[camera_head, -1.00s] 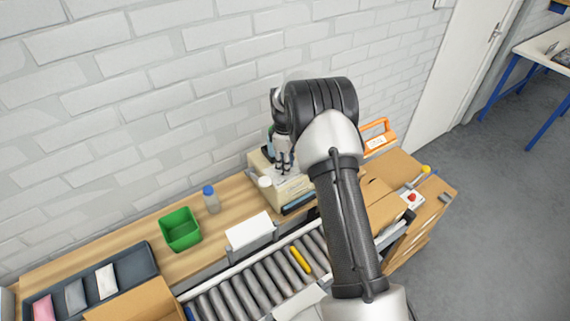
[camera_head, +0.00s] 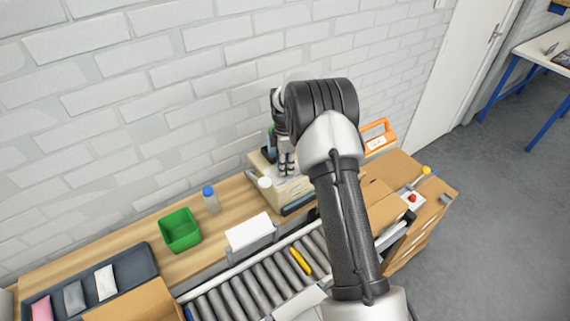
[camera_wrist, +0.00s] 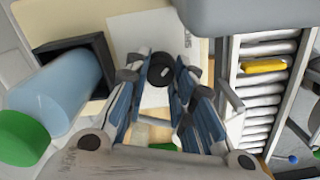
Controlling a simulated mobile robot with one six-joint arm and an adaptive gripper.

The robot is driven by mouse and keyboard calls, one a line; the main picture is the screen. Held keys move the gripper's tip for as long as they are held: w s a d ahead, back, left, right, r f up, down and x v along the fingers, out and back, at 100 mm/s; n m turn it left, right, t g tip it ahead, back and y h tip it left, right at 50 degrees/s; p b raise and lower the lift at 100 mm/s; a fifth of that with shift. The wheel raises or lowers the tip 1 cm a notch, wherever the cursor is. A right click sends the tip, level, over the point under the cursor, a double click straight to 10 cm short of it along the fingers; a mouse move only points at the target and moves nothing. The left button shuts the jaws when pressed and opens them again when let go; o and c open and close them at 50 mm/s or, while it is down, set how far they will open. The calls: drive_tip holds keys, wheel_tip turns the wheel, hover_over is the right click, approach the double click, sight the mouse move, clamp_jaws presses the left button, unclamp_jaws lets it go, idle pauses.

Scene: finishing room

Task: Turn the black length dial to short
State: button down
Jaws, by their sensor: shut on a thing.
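The black length dial (camera_wrist: 160,72) shows in the wrist view as a small dark round knob on a white plate (camera_wrist: 128,42) of a beige machine (camera_wrist: 90,18). My gripper (camera_wrist: 161,78) is shut on the dial, with its fingertips at either side of it. The dial's pointer and scale cannot be read. In the head view my gripper (camera_head: 286,168) reaches down onto the beige machine (camera_head: 291,192), and the dial cannot be made out there.
A light blue cylinder (camera_wrist: 58,88) with a green end (camera_wrist: 22,138) sits close beside my gripper in the wrist view. A roller conveyor (camera_head: 250,292) carries a yellow item (camera_head: 300,261). A green bin (camera_head: 180,230) and a blue-capped bottle (camera_head: 211,200) stand left on the bench.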

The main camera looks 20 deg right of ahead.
drive_tip(key=c, duration=1.3)
unclamp_jaws()
drive_tip(key=shift+c, duration=0.2)
wheel_tip(320, 180, up, 12)
